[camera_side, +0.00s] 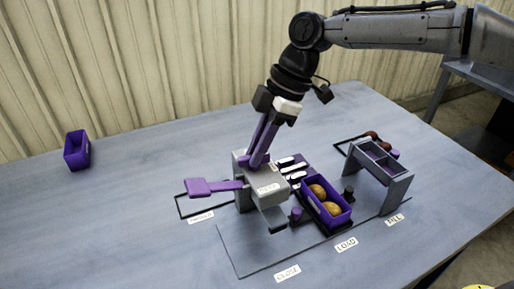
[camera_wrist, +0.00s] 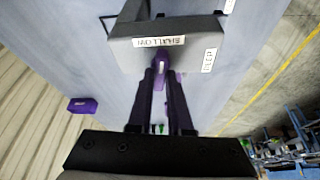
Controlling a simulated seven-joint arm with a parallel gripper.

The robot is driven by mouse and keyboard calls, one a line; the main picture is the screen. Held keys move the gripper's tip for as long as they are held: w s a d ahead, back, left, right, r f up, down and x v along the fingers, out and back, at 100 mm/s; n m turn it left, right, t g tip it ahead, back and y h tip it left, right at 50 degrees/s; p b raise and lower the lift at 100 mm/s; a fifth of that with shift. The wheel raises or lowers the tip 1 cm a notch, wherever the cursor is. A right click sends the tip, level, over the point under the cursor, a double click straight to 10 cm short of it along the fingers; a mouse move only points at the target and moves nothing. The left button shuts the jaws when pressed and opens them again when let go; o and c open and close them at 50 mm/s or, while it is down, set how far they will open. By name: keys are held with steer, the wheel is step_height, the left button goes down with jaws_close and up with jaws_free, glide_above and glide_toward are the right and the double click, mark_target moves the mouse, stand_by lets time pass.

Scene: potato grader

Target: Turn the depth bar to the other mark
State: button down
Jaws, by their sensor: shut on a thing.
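A grey housing (camera_side: 266,188) stands near the middle of the table, and it also shows in the wrist view (camera_wrist: 125,50). It carries a SHALLOW label (camera_wrist: 159,41) and a DEEP label (camera_wrist: 209,60). The purple depth bar (camera_wrist: 162,64) lies against the housing, its end close to the SHALLOW label and apart from the DEEP one. My gripper (camera_side: 257,163) reaches down to the top of the housing. Its purple fingers are shut on the bar; the fingers hide part of it. In the side view the bar is hidden behind the fingers.
A purple paddle (camera_side: 212,187) sticks out left of the housing. A purple bin with potatoes (camera_side: 345,214) sits at its right, and a grey stand (camera_side: 398,188) beyond. An empty-looking purple bin (camera_side: 77,150) stands far left. The table's left front is clear.

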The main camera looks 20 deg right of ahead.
steer(key=shift+w+r+n+g, duration=0.1)
steer(key=shift+n+g, duration=0.3)
steer(key=shift+n, duration=0.6)
steer(key=c, duration=0.8)
jaws_free()
steer(key=shift+c, duration=0.2)
steer(key=v, duration=1.3)
steer(key=shift+r, duration=0.35)
steer(key=shift+d, duration=0.1)
steer(key=shift+d, duration=0.1)
